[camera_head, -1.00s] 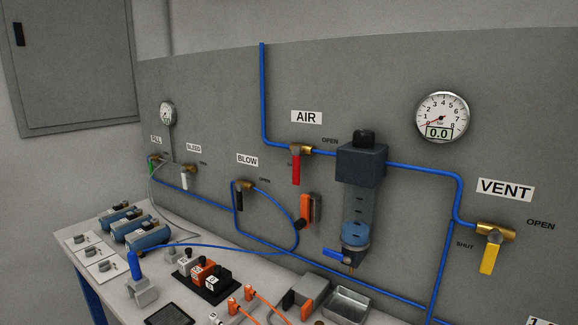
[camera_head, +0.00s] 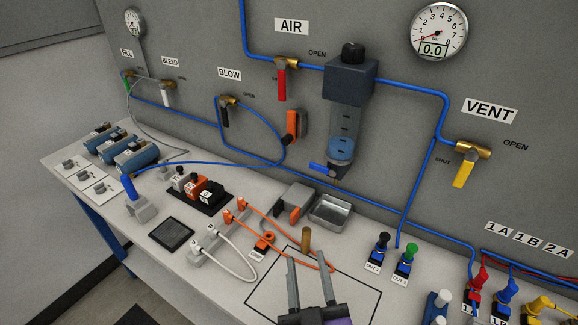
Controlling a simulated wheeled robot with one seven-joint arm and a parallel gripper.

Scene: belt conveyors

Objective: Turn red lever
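The red lever (camera_head: 281,82) hangs straight down from the brass valve (camera_head: 287,60) under the AIR label (camera_head: 291,26) on the grey panel. The word OPEN is printed to the right of this valve. My gripper (camera_head: 303,254) shows at the bottom centre, over the table, with its two grey fingers spread apart and nothing seen between them. It is well below the red lever and apart from it.
A dark filter unit (camera_head: 350,78) with a clear bowl stands right of the red lever. An orange-handled switch (camera_head: 291,125) is below it. Other levers are black (camera_head: 225,116) at BLOW and yellow (camera_head: 463,173) at VENT. The table (camera_head: 130,235) holds blocks, cables and plugs.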

